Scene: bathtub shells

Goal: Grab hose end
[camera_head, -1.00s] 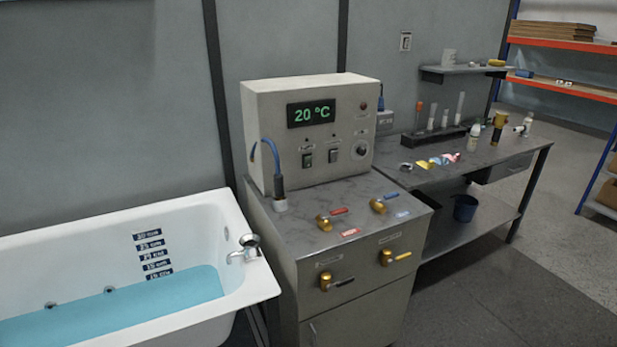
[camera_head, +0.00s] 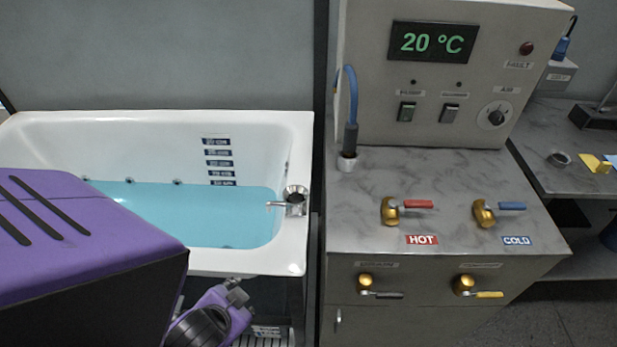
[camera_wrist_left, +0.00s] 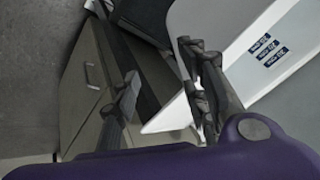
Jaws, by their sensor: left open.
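The hose end (camera_head: 351,138) is a dark grey nozzle on a blue hose (camera_head: 350,90). It stands upright in a white round holder (camera_head: 347,163) at the back left of the cabinet top in the head view. My left gripper (camera_head: 238,291) is below the tub's front rim, lower and to the left of the hose end, well apart from it. In the left wrist view its two dark fingers (camera_wrist_left: 163,85) are spread with nothing held between them. The hose end is not visible in the wrist view. My right gripper is not in view.
The white bathtub (camera_head: 298,240) with blue water stands left of the cabinet (camera_head: 440,270); its tap (camera_head: 290,202) is on the right rim. Hot (camera_head: 392,209) and cold (camera_head: 486,211) valves stand on the cabinet top. A control box (camera_head: 440,90) showing 20 °C is behind.

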